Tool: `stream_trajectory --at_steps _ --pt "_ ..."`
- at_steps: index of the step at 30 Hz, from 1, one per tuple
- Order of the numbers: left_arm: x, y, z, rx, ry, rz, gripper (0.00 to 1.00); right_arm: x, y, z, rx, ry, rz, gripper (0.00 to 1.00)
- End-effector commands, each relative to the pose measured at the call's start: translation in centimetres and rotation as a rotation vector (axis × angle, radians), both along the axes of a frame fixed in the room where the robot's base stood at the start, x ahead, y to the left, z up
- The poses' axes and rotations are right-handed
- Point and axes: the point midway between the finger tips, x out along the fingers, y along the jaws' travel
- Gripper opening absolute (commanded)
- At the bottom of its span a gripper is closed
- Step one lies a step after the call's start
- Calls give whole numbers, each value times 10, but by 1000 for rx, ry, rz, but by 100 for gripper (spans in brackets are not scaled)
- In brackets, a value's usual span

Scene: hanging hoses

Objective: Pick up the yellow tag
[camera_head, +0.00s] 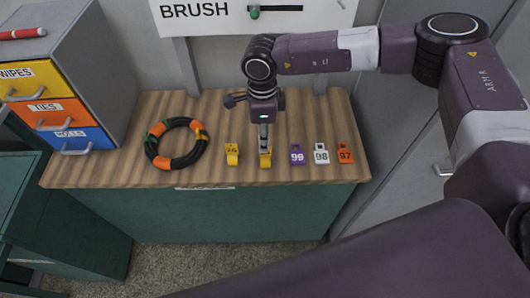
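Two yellow tags lie toward the front of the wooden worktop. The left yellow tag (231,154) lies clear, with a dark number I cannot read for sure. The other yellow tag (266,161) is directly under my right gripper (265,149), which points straight down at it. The fingertips overlap the tag's upper part and hide it. The fingers line up as one narrow column, so I cannot tell whether they are closed on the tag. My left gripper is not in view.
A purple tag 99 (297,154), a white tag 98 (321,153) and an orange tag 97 (345,153) lie to the right. A black hose coil (153,151) with orange and green bands lies left, beside a drawer cabinet (92,75). A sign board (215,22) hangs behind.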

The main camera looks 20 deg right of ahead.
Motion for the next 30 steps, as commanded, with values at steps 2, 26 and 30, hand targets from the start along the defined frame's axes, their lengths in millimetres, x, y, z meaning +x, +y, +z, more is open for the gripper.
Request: stream_trajectory --at_steps 2,26,30 --pt "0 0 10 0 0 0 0 -2 -1 -4 1 3 -1 23" --pt "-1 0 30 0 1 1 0 -3 -5 -50 3 1 -1 0" --pt "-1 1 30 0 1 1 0 -3 -5 -49 3 1 -1 0"
